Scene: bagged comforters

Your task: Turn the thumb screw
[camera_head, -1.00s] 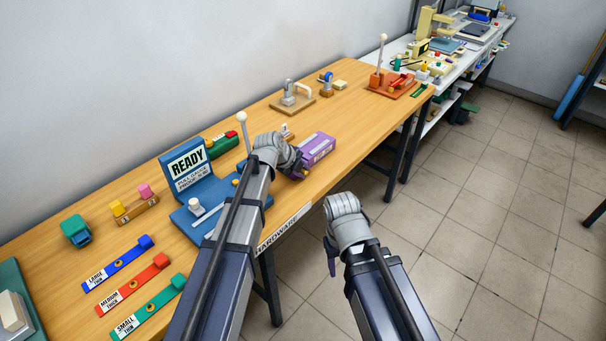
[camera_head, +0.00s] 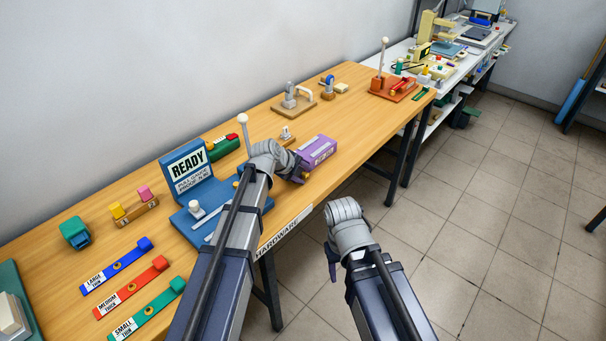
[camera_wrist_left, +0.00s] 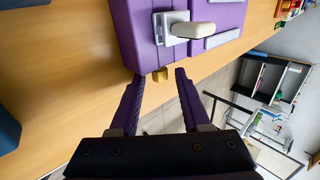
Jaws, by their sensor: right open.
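A purple box (camera_head: 320,148) lies near the front edge of the wooden table, beyond my left gripper (camera_head: 298,178). In the left wrist view the purple box (camera_wrist_left: 188,35) has a metal plate with a pale lever (camera_wrist_left: 193,30) on it. A small brass knob (camera_wrist_left: 160,74), which may be the thumb screw, sticks out of its near side. The fingertips of my left gripper (camera_wrist_left: 159,78) are open on either side of the knob, with a gap visible on both sides. My right gripper (camera_head: 331,262) hangs over the floor, off the table's front edge; its fingers are mostly hidden.
A blue stand with a READY sign (camera_head: 187,172) and a white-knobbed lever (camera_head: 243,118) are left of and behind my left arm. Coloured strips (camera_head: 130,287) lie at the front left. A clamp on a wooden base (camera_head: 293,101) stands further back. The floor on the right is clear.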

